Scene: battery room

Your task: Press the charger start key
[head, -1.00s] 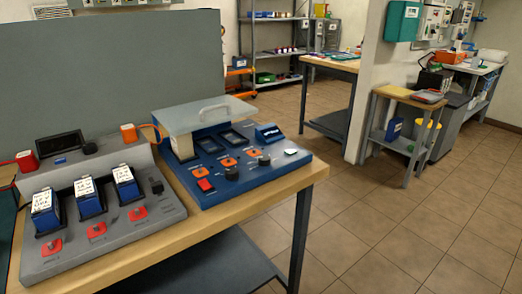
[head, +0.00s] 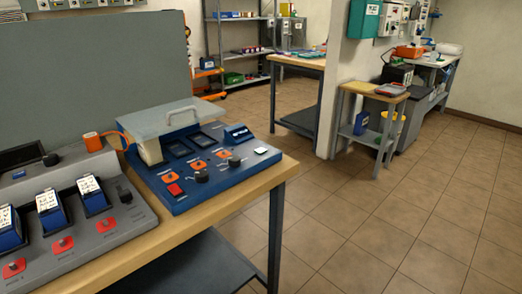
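The blue charger unit (head: 208,190) sits at the right end of the wooden bench, under a raised, pale see-through cover (head: 172,118) with a handle. Its sloped panel carries a red key (head: 175,190), several orange keys (head: 198,165), dark knobs (head: 201,176), two dark displays and a white key (head: 261,150). The key labels are too small to read. A grey charger (head: 100,235) with several blue batteries in its slots and red keys (head: 63,243) stands to its left, cut by the frame edge. Neither of my grippers shows.
The wooden bench (head: 150,255) has a bare front strip and ends right of the blue unit. A grey panel (head: 90,75) stands behind it. Open tiled floor (head: 370,220) lies right, before a small side table (head: 375,90) and a wall corner.

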